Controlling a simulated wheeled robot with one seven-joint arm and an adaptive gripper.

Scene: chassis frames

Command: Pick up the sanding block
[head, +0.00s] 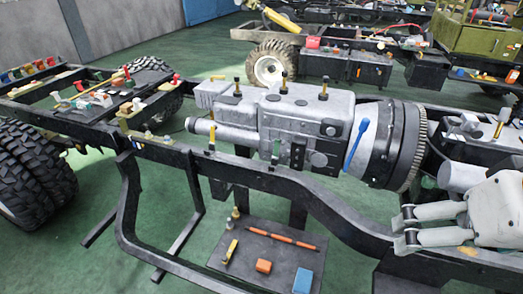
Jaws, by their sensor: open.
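No object can be told for certain as the sanding block. On a low dark panel (236,262) at the bottom centre lie a small orange block (263,266) and a larger blue block (303,281); either could be it. My gripper (403,230) enters from the right, pointing left. Its two pale fingers with dark tips are apart, with nothing between them. In the picture it is above and to the right of both blocks, over the dark chassis rail, well apart from them.
The same panel holds an orange-and-black rod (281,239), a yellow-handled item (229,251) and small brass-like pieces. A dark chassis rail (325,205) runs between panel and grey gearbox (290,118). A blue tool (357,143) rests against the gearbox.

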